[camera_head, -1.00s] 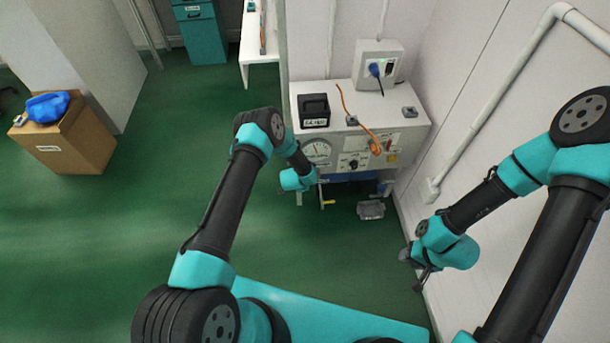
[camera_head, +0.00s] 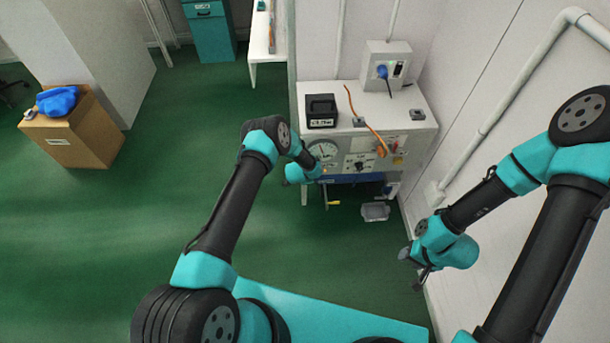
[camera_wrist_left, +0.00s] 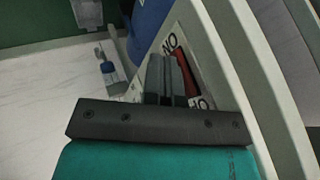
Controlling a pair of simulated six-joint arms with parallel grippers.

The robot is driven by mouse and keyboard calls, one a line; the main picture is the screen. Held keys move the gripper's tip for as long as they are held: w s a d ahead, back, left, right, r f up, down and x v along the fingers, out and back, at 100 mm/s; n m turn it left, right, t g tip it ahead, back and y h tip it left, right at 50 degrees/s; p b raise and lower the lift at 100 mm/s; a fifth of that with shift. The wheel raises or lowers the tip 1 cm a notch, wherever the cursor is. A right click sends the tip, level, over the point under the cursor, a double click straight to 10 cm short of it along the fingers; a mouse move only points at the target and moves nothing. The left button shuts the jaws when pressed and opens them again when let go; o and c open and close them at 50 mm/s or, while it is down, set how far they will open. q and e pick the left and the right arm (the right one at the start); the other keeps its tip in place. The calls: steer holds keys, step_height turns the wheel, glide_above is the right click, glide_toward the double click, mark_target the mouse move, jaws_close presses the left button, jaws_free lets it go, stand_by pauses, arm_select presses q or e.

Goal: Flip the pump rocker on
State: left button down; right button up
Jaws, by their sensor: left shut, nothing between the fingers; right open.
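In the left wrist view a dark and red rocker (camera_wrist_left: 190,72) sits on a pale panel, with printed lettering at both ends. I read it as the pump rocker. My left gripper's dark fingers (camera_wrist_left: 167,78) are shut and empty, right beside the rocker; I cannot tell whether they touch it. My right gripper (camera_head: 419,283) is open and empty, low beside the right wall, away from the unit.
The unit's front has a round gauge (camera_head: 323,150) and a dark knob (camera_head: 359,166). A black labelled box (camera_head: 321,109) and an orange hose (camera_head: 367,123) are on top. A grey tray (camera_head: 376,212) lies on the floor. Floor to the left is clear up to a carton (camera_head: 82,140).

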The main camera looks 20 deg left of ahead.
arm_select(q)
steer(key=shift+r, duration=0.1)
steer(key=shift+r, duration=0.7)
steer(key=shift+s, duration=0.1)
steer(key=s+r, duration=0.7)
steer(key=s, duration=0.3)
steer(key=shift+s, duration=0.15)
stand_by(0.4)
steer(key=shift+a, duration=0.1)
